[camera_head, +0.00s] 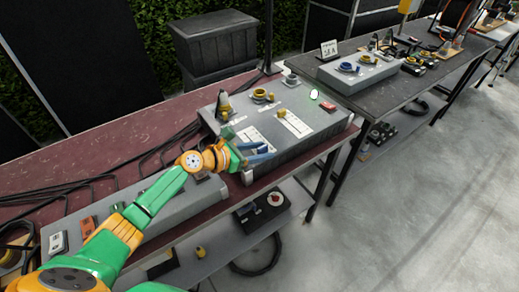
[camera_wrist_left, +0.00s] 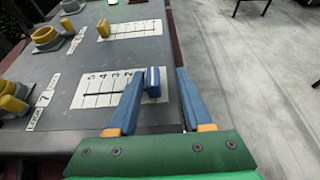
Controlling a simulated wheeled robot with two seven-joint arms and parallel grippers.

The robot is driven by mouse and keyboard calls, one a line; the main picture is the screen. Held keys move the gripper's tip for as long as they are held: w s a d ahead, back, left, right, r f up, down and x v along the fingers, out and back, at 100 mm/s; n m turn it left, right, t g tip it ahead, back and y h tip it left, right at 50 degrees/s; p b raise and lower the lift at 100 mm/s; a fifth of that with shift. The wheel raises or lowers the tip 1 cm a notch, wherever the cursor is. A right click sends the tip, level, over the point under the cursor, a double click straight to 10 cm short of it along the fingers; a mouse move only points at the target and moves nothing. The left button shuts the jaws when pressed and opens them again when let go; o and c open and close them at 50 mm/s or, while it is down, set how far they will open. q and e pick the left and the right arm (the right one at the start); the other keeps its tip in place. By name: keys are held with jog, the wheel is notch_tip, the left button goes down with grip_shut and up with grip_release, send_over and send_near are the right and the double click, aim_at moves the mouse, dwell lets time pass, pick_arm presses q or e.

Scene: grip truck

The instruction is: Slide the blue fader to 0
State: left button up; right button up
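The blue fader (camera_wrist_left: 153,82) is a small upright block with a pale stripe, at the right end of the slot in a white scale plate (camera_wrist_left: 85,101). In the head view the left gripper (camera_head: 270,152) is at the front edge of the grey console (camera_head: 320,133); the fader cannot be told from the fingers there. My right gripper is out of view.
A yellow fader (camera_wrist_left: 103,29) stands on a second scale plate farther along the console. Yellow knobs (camera_wrist_left: 47,37) sit at the left. A red button (camera_head: 327,106) and a lit green-white one (camera_head: 314,94) are at the console's right. The floor beyond its edge is clear.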

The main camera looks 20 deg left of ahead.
pick_arm(q)
jog(key=shift+a, duration=0.25)
jog(key=v, duration=0.7)
jog(key=shift+p, duration=0.3)
jog(key=shift+d, duration=0.15)
